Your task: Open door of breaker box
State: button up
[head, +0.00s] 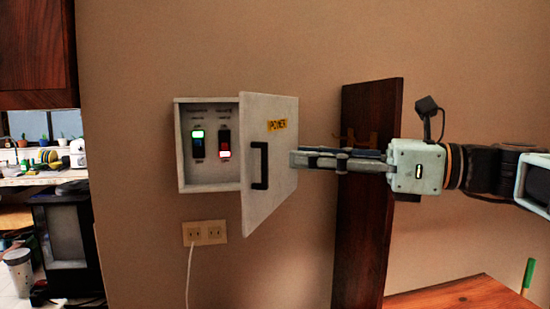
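The breaker box (209,187) is a white box on the wall. Its door (280,180) stands partly open, swung out from its right side, with the free left edge toward me. The door's outer face carries a black handle (259,165) and a yellow "POWER" label (277,125). Inside, a green-lit switch (198,144) and a red-lit switch (224,144) show. My gripper (293,159) reaches in from the right, its fingertips at the door's right part, apart from the handle. I cannot tell whether it touches the door. Its fingers are seen side-on and hold nothing visible.
An outlet (205,233) with a white cord is below the box. A dark wood post (367,215) stands behind my gripper. A wooden surface (465,296) is at the lower right. A kitchen counter (40,178) is at the far left. Space left of the box is clear.

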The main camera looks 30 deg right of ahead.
aim_at(267, 155)
jog(key=x, duration=0.5)
jog(key=shift+w+a, duration=0.2)
grip_shut()
